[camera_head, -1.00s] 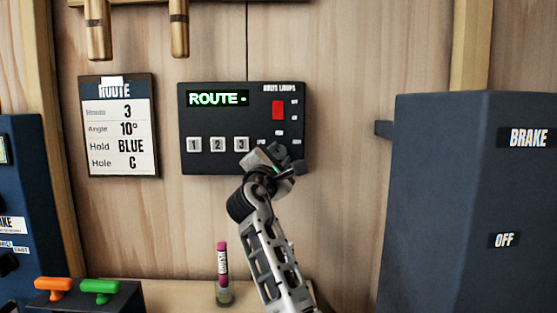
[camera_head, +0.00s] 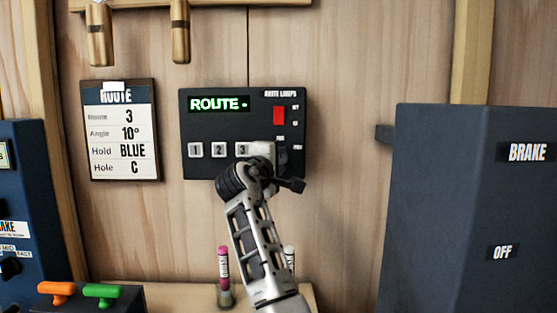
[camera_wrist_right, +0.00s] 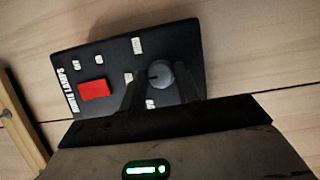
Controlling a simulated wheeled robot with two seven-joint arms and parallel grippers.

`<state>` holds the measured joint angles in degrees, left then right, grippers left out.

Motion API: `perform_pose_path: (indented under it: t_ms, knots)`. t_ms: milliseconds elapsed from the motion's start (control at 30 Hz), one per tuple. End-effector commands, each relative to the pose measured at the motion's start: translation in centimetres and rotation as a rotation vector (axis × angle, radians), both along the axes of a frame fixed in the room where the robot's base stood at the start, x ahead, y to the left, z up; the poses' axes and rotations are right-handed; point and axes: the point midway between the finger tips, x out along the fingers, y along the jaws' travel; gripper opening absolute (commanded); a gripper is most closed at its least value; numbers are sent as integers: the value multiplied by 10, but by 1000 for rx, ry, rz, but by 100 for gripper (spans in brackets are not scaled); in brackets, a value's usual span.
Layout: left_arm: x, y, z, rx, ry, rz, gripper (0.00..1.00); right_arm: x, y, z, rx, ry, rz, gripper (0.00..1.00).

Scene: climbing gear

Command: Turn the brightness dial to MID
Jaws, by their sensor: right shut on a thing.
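The brightness dial (camera_wrist_right: 160,74) is a small round grey knob on the black control panel (camera_head: 215,125), below the red switch (camera_head: 279,115). The red switch also shows in the right wrist view (camera_wrist_right: 95,90). My right gripper (camera_wrist_right: 160,82) is shut on the dial, with one dark finger on each side of it. In the head view my right gripper (camera_head: 282,160) covers the dial. Small white labels surround the dial, but they are too small and blurred to read surely. The dial's setting cannot be told. My left gripper is not in view.
The panel has a green "ROUTE -" display (camera_head: 218,104) and several numbered buttons. A route card (camera_head: 124,130) hangs left of it. A pink-capped marker (camera_head: 223,265) stands below. A large dark brake box (camera_head: 460,210) stands at the right.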

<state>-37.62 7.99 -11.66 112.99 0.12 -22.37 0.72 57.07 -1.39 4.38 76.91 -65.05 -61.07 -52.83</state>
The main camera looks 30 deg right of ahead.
Motion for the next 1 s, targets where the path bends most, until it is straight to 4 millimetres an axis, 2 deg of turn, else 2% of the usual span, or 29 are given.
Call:
perform_pose_path:
  t_ms: [500, 533, 600, 867, 1000]
  knots:
    - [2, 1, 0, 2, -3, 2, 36, 0, 0, 0, 19, -11, 1, 9]
    - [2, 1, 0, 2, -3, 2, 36, 0, 0, 0, 19, -11, 1, 35]
    - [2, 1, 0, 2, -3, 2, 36, 0, 0, 0, 18, -11, 1, 53]
    - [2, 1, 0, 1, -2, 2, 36, 0, 0, 0, 18, -11, 1, 53]
    - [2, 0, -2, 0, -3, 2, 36, -4, 6, -1, 16, -10, 2, 53]
